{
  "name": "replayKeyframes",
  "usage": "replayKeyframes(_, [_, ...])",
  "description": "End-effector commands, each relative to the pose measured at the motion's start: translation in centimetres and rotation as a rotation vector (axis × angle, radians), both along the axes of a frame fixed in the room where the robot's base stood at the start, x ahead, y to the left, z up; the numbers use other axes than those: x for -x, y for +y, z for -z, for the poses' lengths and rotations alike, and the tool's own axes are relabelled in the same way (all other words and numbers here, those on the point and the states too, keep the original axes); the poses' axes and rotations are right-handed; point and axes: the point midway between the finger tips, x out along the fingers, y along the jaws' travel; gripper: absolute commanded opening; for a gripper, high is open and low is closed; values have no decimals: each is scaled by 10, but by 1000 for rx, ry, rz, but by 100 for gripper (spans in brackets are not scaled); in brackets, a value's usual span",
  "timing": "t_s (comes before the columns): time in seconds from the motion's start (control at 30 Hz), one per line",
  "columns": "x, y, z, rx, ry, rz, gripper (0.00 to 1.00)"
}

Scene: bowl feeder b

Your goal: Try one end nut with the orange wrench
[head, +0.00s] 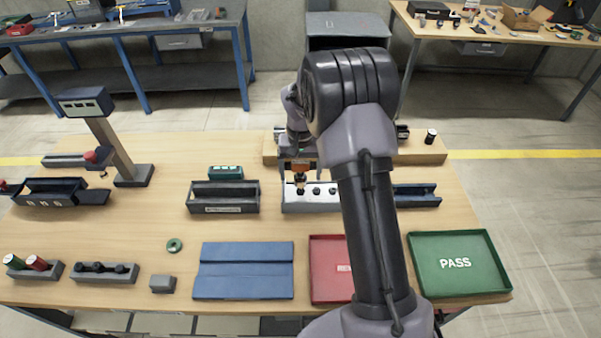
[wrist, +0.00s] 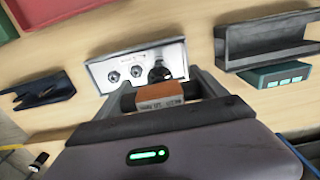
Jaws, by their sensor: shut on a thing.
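My gripper (head: 300,166) is shut on the orange wrench (head: 301,166), whose orange, labelled body (wrist: 160,95) shows between the fingers in the wrist view. The wrench is held over the light grey nut block (head: 310,206); the block also shows in the wrist view (wrist: 103,68). The wrench's dark lower end is at the block's left end in the head view, the right end in the wrist view. It covers the end nut there, so I cannot tell whether it is seated on it. Two other nuts (wrist: 113,76) (wrist: 137,71) show uncovered.
A black tray (head: 224,208) and a teal box (head: 225,172) stand left of the block. A blue mat (head: 243,285), a red tray (head: 325,298) and a green PASS tray (head: 458,288) lie at the front. My arm hides part of the block and red tray.

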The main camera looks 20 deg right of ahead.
Motion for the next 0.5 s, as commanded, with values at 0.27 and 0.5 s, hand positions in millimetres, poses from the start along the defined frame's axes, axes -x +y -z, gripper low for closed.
replayKeyframes(0.27, [0, 0, -1, 0, 0, 28, 17])
replayKeyframes(0.5, [0, 0, -13, 0, -1, 593, 17])
